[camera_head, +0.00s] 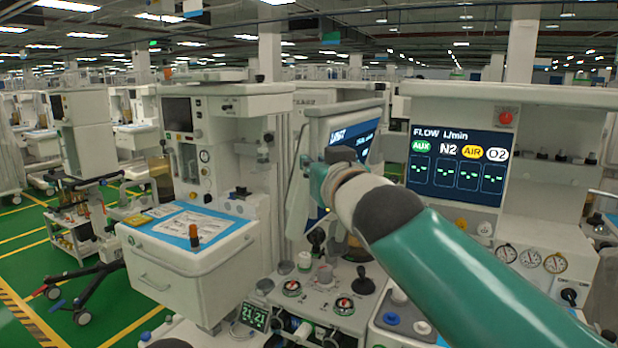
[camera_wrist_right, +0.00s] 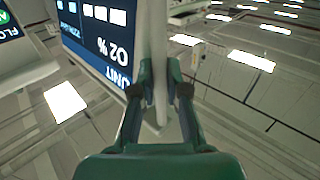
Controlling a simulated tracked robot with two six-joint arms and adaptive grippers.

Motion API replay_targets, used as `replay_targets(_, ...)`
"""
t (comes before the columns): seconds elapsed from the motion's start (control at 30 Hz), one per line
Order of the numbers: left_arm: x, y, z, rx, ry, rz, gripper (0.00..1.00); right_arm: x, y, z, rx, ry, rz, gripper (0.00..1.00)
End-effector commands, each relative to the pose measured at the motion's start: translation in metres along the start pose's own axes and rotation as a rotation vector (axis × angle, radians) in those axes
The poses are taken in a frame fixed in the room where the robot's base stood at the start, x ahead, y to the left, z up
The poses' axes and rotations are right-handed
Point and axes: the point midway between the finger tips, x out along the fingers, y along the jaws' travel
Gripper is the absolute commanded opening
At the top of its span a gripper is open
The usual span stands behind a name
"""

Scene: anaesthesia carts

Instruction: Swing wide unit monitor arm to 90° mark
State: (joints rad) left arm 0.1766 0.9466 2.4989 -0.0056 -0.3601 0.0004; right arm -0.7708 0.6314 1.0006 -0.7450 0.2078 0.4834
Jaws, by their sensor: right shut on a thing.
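The monitor (camera_head: 341,130) is a white-framed panel with a dark blue screen, angled to the right in the head view, partly hidden behind my right wrist. My right gripper (camera_wrist_right: 160,90) is shut on the monitor's edge, with one finger on each side of the panel in the right wrist view. The screen (camera_wrist_right: 97,30) appears upside down there. In the head view my right arm reaches in from the lower right; its wrist covers the fingertips. The monitor arm's joint and any 90° mark are not clearly visible. My left gripper is out of view.
A flow display (camera_head: 458,164) with coloured gas labels stands right of the monitor. Knobs and gauges (camera_head: 530,258) sit below it. A cart with a white drawer (camera_head: 180,288) and blue mat stands to the left. Green floor with yellow lines (camera_head: 22,238) shows at far left.

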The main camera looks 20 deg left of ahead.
Motion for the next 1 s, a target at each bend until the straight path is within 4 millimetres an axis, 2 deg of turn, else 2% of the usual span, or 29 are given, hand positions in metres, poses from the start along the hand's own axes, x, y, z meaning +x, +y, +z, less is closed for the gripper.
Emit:
replay_targets(0.03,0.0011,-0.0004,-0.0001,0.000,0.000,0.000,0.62,-0.0007,0.0078,-0.0035,0.000,0.009,0.012,0.00)
replay_targets(0.43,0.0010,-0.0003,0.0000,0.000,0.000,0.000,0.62,-0.0016,0.0101,-0.0052,-0.001,0.010,0.017,0.00)
replay_targets(0.47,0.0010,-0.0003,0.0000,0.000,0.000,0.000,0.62,-0.0016,0.0102,-0.0052,-0.001,0.010,0.018,0.18)
replay_targets(0.6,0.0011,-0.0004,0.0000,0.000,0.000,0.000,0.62,-0.0017,0.0101,-0.0048,-0.001,0.009,0.018,0.39)
replay_targets(1.0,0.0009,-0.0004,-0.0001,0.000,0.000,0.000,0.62,-0.0016,0.0075,-0.0016,0.000,0.003,0.014,0.39)
